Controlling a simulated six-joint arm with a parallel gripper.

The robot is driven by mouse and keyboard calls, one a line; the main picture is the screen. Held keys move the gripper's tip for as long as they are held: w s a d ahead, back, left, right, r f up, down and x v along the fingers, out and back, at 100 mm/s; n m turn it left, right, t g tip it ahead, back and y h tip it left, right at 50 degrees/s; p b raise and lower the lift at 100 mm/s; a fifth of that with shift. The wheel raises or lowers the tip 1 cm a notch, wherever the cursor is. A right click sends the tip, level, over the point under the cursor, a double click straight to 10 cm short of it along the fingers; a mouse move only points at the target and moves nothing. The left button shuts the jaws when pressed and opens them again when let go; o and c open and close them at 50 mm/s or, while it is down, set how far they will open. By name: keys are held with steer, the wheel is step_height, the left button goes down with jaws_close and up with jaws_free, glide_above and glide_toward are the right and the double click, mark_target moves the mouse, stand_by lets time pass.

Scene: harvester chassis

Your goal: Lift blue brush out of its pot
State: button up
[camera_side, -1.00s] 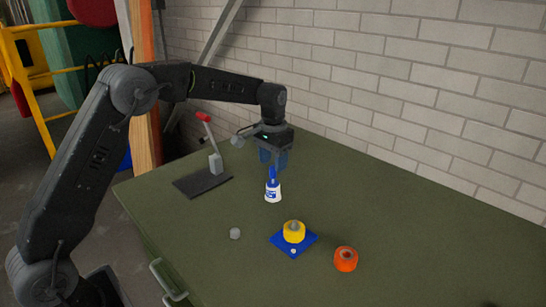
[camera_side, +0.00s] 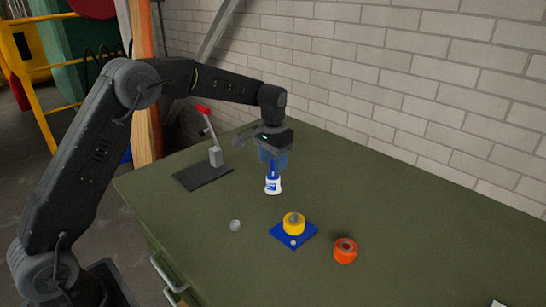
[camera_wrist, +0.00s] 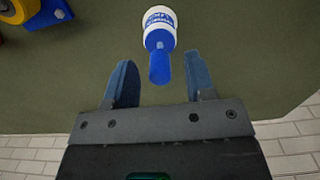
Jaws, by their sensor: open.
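The blue brush (camera_wrist: 160,66) stands upright in its white pot with a blue label (camera_side: 273,186) on the green table. In the wrist view the pot (camera_wrist: 160,18) is at the top middle, with the brush handle pointing toward my gripper. My gripper (camera_side: 273,160) is above the pot in the side view, with its blue fingers around the height of the brush handle. In the wrist view my gripper (camera_wrist: 158,82) is open, its two fingertips apart. The handle's end lies between them, near the tips, with a gap on each side. The fingers partly hide the brush in the side view.
A yellow roll (camera_side: 294,223) sits on a blue plate (camera_side: 285,237), with an orange roll (camera_side: 345,251) to its right. A small grey knob (camera_side: 235,225) lies left of them. A red-handled lever on a dark base (camera_side: 203,178) stands left of the pot.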

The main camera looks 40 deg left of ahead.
steer(key=shift+f, duration=0.8)
steer(key=shift+r, duration=0.1)
steer(key=shift+c, duration=0.3)
stand_by(0.4)
jaws_close()
steer(key=shift+r, duration=3.5)
